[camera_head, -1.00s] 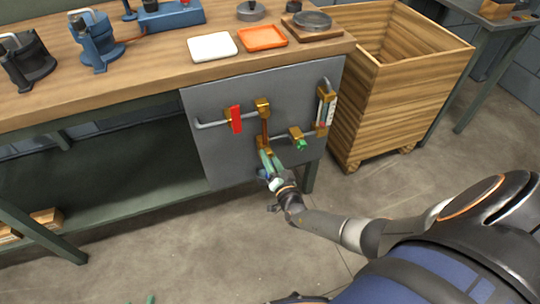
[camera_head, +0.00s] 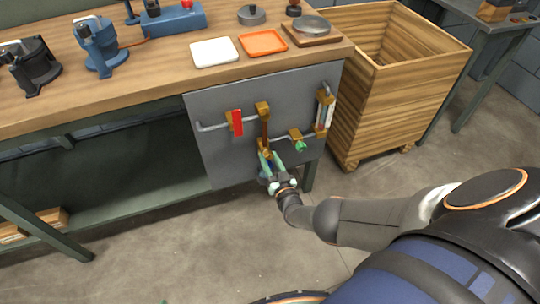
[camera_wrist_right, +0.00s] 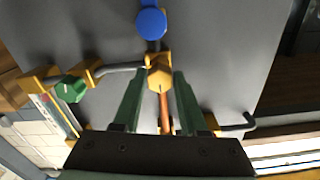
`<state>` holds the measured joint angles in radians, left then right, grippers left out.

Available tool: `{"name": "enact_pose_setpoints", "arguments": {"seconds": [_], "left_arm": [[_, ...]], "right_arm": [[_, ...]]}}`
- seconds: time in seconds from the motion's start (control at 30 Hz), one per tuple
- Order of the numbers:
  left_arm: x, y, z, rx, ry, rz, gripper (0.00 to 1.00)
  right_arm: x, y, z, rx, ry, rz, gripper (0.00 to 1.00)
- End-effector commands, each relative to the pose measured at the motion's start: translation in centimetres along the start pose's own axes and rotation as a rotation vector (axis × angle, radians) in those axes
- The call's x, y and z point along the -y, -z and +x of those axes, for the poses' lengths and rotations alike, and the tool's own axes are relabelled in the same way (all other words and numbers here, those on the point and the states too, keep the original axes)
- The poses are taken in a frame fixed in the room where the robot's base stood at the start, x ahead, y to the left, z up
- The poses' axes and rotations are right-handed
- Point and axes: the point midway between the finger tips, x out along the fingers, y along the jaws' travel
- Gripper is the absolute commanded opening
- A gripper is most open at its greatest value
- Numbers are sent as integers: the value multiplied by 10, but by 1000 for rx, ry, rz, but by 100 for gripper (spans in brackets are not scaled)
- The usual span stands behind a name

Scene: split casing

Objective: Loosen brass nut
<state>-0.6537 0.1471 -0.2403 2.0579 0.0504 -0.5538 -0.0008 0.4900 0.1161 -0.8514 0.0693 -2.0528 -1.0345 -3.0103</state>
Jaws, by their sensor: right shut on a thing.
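The brass nut (camera_wrist_right: 159,74) is a six-sided yellow fitting at the lower end of a copper pipe on a grey panel (camera_head: 215,165). My right gripper (camera_wrist_right: 158,88) has its two green fingers on either side of the nut and is shut on it. In the head view the right gripper (camera_head: 270,160) reaches up to the panel's lower middle, and its fingers partly hide the brass fitting (camera_head: 265,147). A blue round cap (camera_wrist_right: 151,22) sits just beyond the nut in the wrist view. My left gripper is not in view.
The panel also carries a red handle (camera_head: 237,122), a green hexagonal knob (camera_head: 300,146) and a gauge tube (camera_head: 325,112), joined by grey pipes. A wooden crate (camera_head: 395,110) stands right of the panel. The workbench (camera_head: 120,85) is above; open floor lies below.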

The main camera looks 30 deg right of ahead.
Motion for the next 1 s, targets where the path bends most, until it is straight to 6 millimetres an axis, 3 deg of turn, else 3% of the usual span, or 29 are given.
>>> {"name": "enact_pose_setpoints", "arguments": {"seconds": [0.5,0.53,0.8,1.0], "left_arm": [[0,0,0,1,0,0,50],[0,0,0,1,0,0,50],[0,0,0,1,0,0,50],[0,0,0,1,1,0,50]], "right_arm": [[-4,-2,-2,8,-5,-20,0],[-4,-2,-2,8,-5,-20,43],[-3,0,-1,3,-3,-18,72],[-2,1,0,0,-2,-18,72]]}}
